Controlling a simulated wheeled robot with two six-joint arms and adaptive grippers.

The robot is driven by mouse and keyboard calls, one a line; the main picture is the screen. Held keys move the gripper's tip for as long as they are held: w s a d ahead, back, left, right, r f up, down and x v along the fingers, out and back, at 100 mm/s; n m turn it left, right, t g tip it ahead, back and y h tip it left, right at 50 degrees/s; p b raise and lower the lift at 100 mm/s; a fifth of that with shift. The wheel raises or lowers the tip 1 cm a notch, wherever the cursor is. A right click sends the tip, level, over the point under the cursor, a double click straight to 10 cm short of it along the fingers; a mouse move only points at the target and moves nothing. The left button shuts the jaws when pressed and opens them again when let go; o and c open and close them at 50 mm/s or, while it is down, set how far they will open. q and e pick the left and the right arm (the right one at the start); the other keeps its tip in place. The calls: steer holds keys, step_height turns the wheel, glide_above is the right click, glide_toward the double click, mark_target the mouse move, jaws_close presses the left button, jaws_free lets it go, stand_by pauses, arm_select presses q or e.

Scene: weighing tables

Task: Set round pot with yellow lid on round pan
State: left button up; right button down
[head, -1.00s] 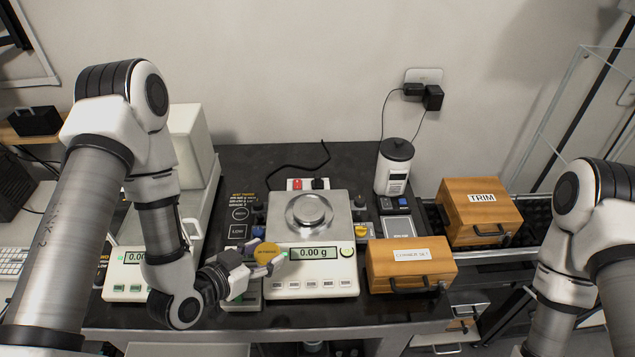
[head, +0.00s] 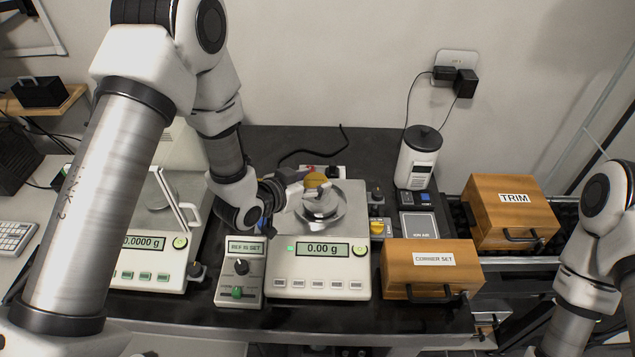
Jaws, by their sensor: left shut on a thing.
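The round pot with the yellow lid (head: 316,180) is in my left gripper (head: 313,188), which is shut on it. Only the yellow top shows clearly; the pot's body is mostly hidden by the fingers. The pot is over the back part of the round pan (head: 328,214), a shiny metal disc on the middle scale (head: 316,265). I cannot tell whether it touches the pan. The scale display (head: 322,249) reads 0.00 g. My right arm is at the right edge, with its gripper out of view.
A balance with a glass shield (head: 150,250) stands left, and a REF IS SET control box (head: 240,270) sits between. Right are the wooden CORNER SET box (head: 430,268), the TRIM box (head: 510,212) and a white canister with a dark lid (head: 417,160). The table behind the scale is mostly clear.

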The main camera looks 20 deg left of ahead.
arm_select(q)
steer(key=shift+w+d, duration=0.25)
steer(key=shift+w, duration=0.85)
steer(key=f, duration=0.1)
steer(key=f+p, duration=0.2)
steer(key=f, duration=0.1)
steer(key=shift+w, duration=0.35)
steer(key=shift+s, duration=0.1)
steer(key=shift+s+f+b, duration=0.1)
steer(key=shift+f+b, duration=0.05)
steer(key=shift+b, duration=0.2)
steer(key=o, duration=1.2)
